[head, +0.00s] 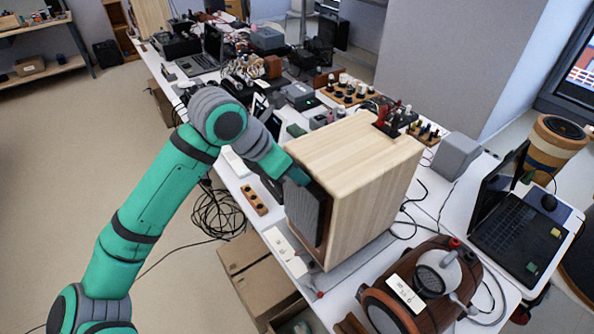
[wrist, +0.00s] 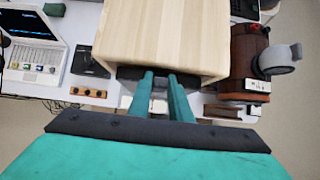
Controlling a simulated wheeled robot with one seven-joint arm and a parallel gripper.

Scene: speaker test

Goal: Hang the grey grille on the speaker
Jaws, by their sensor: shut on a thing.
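The speaker (head: 375,185) is a pale wooden box standing upright on the table. Its top (wrist: 160,35) fills the upper middle of the wrist view. The dark grey grille (head: 303,212) is upright in front of the speaker's left-facing side, very close to it; a strip of reddish-brown front shows beside it. I cannot tell whether the grille touches the speaker. My gripper (head: 290,176) is shut on the grille's upper edge. In the wrist view, its two teal fingers reach the grille's dark edge (wrist: 130,72), just beyond the speaker top's near edge. The grille's back is hidden.
A brown machine (head: 425,285) stands close right of the speaker. A grey box (head: 456,156) and an open laptop (head: 515,230) are behind it. Red and black clamps (head: 392,120) are at the speaker's back top edge. A wooden strip with knobs (head: 254,198) lies left of the grille.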

